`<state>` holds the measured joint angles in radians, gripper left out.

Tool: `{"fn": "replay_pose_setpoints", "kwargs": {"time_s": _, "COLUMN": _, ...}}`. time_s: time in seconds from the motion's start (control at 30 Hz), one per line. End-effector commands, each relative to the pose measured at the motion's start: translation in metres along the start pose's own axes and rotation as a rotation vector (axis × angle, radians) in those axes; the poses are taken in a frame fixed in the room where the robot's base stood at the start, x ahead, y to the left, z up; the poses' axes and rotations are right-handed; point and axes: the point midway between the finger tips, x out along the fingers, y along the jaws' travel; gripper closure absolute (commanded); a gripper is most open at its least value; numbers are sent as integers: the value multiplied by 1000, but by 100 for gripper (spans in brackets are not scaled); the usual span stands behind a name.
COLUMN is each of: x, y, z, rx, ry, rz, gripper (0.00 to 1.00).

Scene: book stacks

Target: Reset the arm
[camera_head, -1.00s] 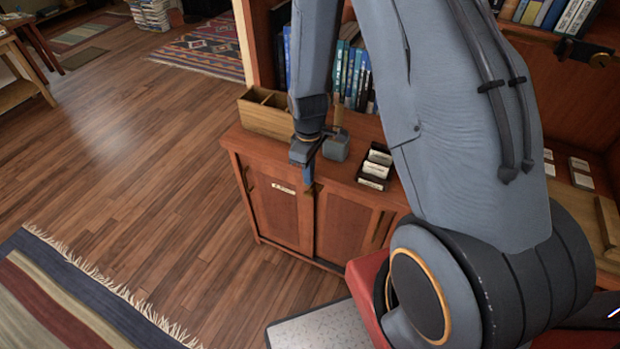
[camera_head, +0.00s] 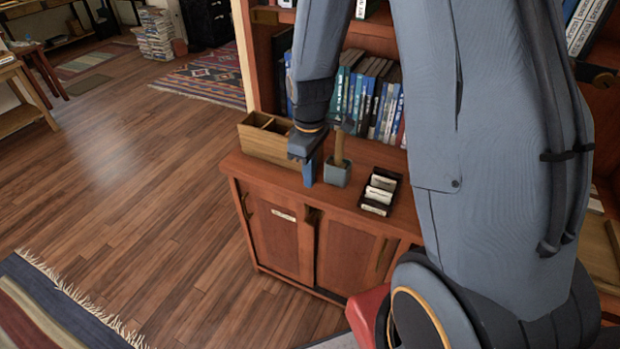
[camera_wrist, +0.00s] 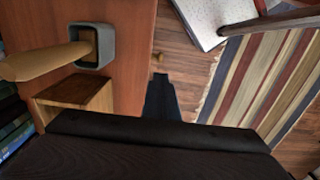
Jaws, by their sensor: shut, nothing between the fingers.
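My gripper (camera_head: 309,176) hangs from my raised arm and points down. In the head view it appears over the front edge of the low wooden cabinet (camera_head: 272,240), left of a small grey-green cup (camera_head: 338,174). Its fingers are together and hold nothing. In the wrist view the dark fingers (camera_wrist: 161,98) show beside the cabinet edge, with floor below them. My forearm and upper arm cover part of the shelves in the head view.
The cup holds a wooden-handled tool (camera_head: 339,145) and also shows in the wrist view (camera_wrist: 106,46). A wooden box (camera_head: 262,143) and black card tray (camera_head: 396,187) stand on the cabinet. Books (camera_head: 360,100) line the shelf behind. Open floor (camera_head: 130,190) lies left.

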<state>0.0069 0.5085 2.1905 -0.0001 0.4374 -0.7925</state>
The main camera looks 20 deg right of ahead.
Motion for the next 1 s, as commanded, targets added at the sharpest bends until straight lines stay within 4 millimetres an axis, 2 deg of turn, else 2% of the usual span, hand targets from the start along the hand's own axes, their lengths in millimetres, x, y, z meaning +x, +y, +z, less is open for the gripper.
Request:
{"fn": "replay_pose_setpoints", "kwargs": {"time_s": 0.33, "x": -1, "y": 0, "z": 0, "rx": 5, "ry": 1, "rz": 1, "gripper": 100}}
{"fn": "replay_pose_setpoints", "kwargs": {"time_s": 0.47, "x": -11, "y": -6, "z": 5, "rx": 64, "ry": 9, "rz": 9, "gripper": 100}}
{"fn": "replay_pose_setpoints", "kwargs": {"time_s": 0.8, "x": -61, "y": -49, "z": 43, "rx": 475, "ry": 68, "rz": 40, "gripper": 100}}
{"fn": "replay_pose_setpoints", "kwargs": {"time_s": 1.0, "x": -76, "y": -73, "z": 66, "rx": 685, "ry": 100, "rz": 46, "gripper": 100}}
